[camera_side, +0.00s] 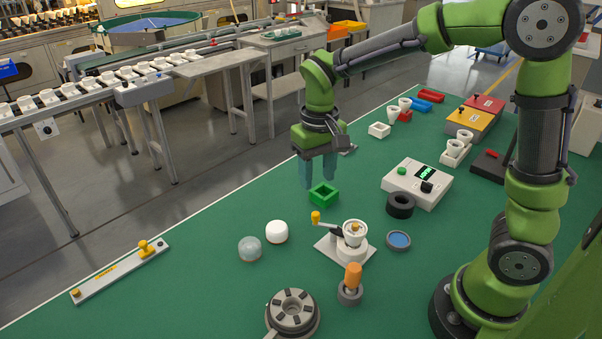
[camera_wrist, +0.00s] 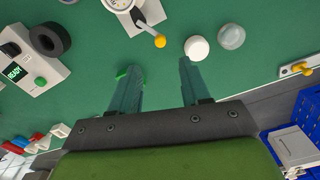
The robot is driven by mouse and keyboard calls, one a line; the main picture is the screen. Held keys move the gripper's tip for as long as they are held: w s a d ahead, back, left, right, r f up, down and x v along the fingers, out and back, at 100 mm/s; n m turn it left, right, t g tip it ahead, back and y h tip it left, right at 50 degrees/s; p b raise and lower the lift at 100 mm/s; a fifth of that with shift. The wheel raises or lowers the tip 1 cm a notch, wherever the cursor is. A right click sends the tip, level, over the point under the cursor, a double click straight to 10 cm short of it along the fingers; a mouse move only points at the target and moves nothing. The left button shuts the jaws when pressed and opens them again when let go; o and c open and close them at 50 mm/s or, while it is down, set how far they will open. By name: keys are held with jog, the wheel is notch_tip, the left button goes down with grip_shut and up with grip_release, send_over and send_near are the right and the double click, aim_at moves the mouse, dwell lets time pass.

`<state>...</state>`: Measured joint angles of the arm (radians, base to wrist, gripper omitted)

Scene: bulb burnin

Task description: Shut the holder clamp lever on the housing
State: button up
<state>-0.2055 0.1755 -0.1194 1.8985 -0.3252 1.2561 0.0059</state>
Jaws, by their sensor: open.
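The holder (camera_side: 330,251) is a pale plate bearing a white cup-shaped housing (camera_side: 354,234). Its dark clamp lever (camera_side: 331,226) sticks out to the left and ends in a yellow-orange knob (camera_side: 316,216). In the wrist view the knob (camera_wrist: 160,41) shows ahead of my fingers, with the holder (camera_wrist: 147,13) cut off by the top edge. My gripper (camera_side: 317,182) is open and empty, above the table and behind the holder in the side view. In the wrist view my gripper (camera_wrist: 157,78) has its two fingers well apart, neither touching the lever.
A green square frame (camera_side: 323,195) lies below my fingers. A white dome (camera_side: 277,231) and a clear dome (camera_side: 250,248) stand left of the holder. An orange-handled tool (camera_side: 352,283), blue-centred dish (camera_side: 398,240), black ring (camera_side: 400,206) and tester (camera_side: 417,183) stand around it.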

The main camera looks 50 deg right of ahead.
notch_tip(320, 180, up, 7)
dwell(0.3)
jog(key=s+r+t+y, duration=0.1)
jog(key=s+t+y, duration=0.1)
jog(key=s+t, duration=0.5)
jog(key=s, duration=0.6)
jog(key=shift+d+r+m, duration=0.15)
jog(key=shift+m, duration=0.25)
